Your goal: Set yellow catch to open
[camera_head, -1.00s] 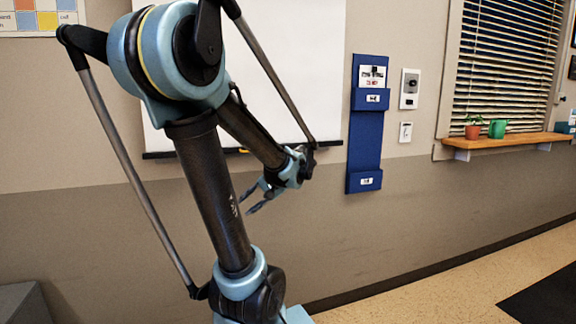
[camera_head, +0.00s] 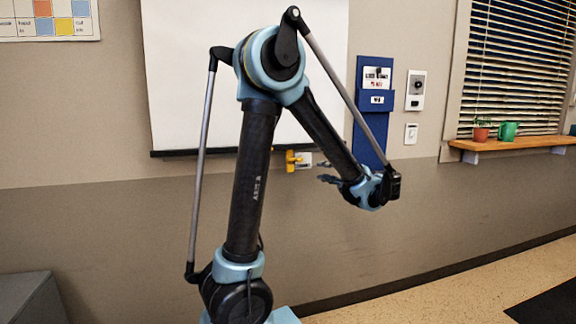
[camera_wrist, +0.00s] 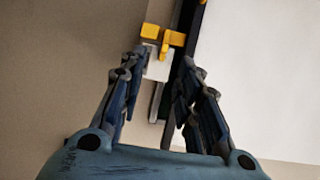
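The yellow catch (camera_head: 293,160) is on the wall just below the whiteboard's bottom edge, with a pale plate beside it. It also shows in the wrist view (camera_wrist: 163,38), where yellow parts sit on a pale plate at top centre. My gripper (camera_head: 326,179) is to the right of the catch in the head view and a little lower. In the wrist view my gripper (camera_wrist: 158,68) has its two fingers spread apart, with the catch beyond and between them. Nothing is between the fingertips. The catch's lower plate is partly behind the right finger.
The whiteboard (camera_head: 240,70) hangs above the catch, with a dark bottom rail (camera_head: 195,152). A blue wall holder (camera_head: 371,130) is behind my forearm. A wooden shelf (camera_head: 520,142) with a green mug (camera_head: 508,131) and a plant is at right. The wall below the catch is clear.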

